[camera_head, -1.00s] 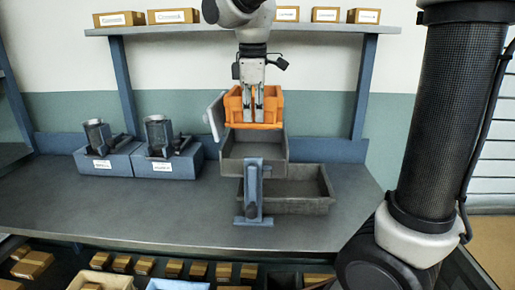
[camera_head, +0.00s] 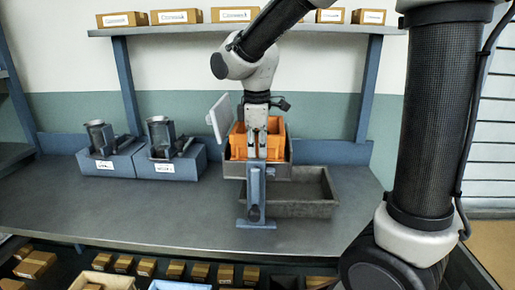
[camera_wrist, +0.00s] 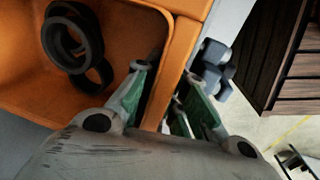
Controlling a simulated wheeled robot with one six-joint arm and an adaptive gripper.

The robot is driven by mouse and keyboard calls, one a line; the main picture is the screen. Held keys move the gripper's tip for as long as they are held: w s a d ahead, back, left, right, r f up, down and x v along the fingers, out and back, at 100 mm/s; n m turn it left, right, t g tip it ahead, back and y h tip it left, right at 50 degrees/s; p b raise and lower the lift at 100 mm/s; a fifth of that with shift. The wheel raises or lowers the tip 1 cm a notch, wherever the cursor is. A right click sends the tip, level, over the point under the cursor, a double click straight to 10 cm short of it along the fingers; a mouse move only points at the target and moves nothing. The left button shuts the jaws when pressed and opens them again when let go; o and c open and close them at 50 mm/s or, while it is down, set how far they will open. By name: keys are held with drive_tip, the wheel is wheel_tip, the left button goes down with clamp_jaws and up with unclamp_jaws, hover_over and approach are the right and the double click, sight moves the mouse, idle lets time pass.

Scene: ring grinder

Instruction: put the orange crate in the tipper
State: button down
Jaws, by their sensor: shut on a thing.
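The orange crate (camera_head: 238,141) sits low within the grey box of the tipper (camera_head: 234,170) in the head view, its upper part showing above the rim. My gripper (camera_head: 256,155) is shut on the crate's near wall. In the wrist view my gripper (camera_wrist: 160,100) has its green-lined fingers on both sides of the orange wall. Dark rings (camera_wrist: 75,45) lie inside the crate (camera_wrist: 120,35). The tipper's blue stand rises in front of the box. Whether the crate's bottom touches the tipper's floor is hidden.
A dark grey tray (camera_head: 305,208) lies below and right of the tipper. A pale panel (camera_head: 218,115) tilts up at the tipper's left. Two blue units (camera_head: 173,168) stand farther left. A shelf (camera_head: 180,28) with cardboard boxes spans the back. The bench's left front is clear.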

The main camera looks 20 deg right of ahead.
drive_tip(key=shift+f, duration=0.4)
drive_tip(key=shift+f, duration=0.15)
drive_tip(key=c, duration=1.7)
unclamp_jaws()
